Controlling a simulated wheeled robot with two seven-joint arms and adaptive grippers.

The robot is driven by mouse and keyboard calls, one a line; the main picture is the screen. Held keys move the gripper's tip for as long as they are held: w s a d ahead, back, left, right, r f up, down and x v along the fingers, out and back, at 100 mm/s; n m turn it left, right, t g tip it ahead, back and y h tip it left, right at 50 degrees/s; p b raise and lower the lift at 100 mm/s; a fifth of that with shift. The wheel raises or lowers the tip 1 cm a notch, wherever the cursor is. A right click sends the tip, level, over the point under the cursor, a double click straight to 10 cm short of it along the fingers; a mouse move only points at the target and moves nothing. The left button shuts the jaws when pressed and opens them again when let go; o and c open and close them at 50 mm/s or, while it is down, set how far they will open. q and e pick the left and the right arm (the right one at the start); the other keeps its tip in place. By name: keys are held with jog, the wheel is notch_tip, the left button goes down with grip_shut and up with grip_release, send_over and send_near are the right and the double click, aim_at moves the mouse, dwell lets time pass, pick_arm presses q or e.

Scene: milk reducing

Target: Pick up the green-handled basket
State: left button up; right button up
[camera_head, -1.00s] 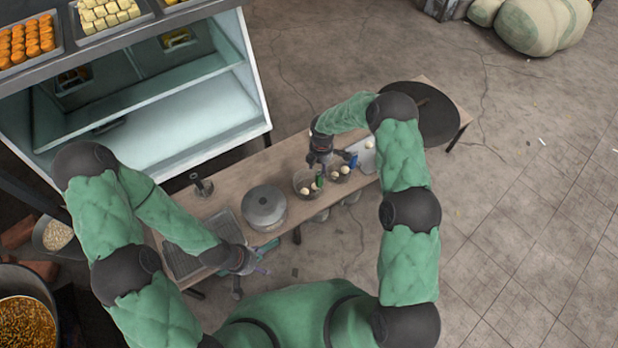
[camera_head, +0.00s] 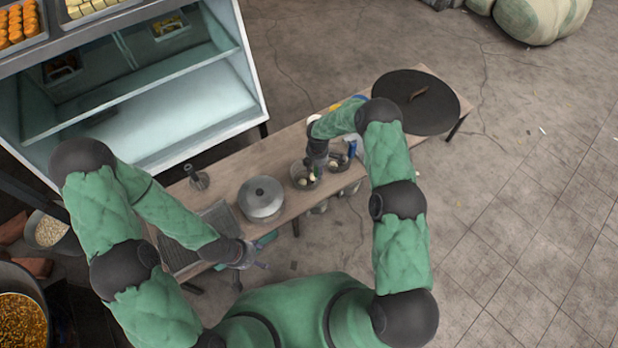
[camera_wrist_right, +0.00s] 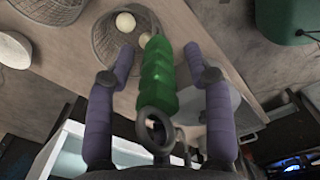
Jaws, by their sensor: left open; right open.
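The green-handled basket (camera_head: 299,180) is a small round mesh basket on the narrow table, with pale round pieces inside. In the right wrist view its mesh wall (camera_wrist_right: 103,38) is at the top, and its ribbed green handle (camera_wrist_right: 158,75) points toward the camera. My right gripper (camera_head: 315,168) is over the handle side of this basket. In the wrist view its two purple fingers (camera_wrist_right: 158,55) are open, one on each side of the handle, with visible gaps. My left gripper (camera_head: 258,262) is open and empty by the table's front edge.
A blue-handled basket (camera_head: 340,164) stands close to the right. A lidded grey pot (camera_head: 261,199) stands to the left, with a wire rack (camera_head: 217,217) beyond it. A large dark round lid (camera_head: 415,102) covers the table's right end. A glass-fronted cabinet (camera_head: 150,110) stands behind.

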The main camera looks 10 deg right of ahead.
jog(key=shift+f, duration=0.3)
grip_shut()
jog(key=shift+r, duration=0.1)
jog(key=shift+r, duration=0.1)
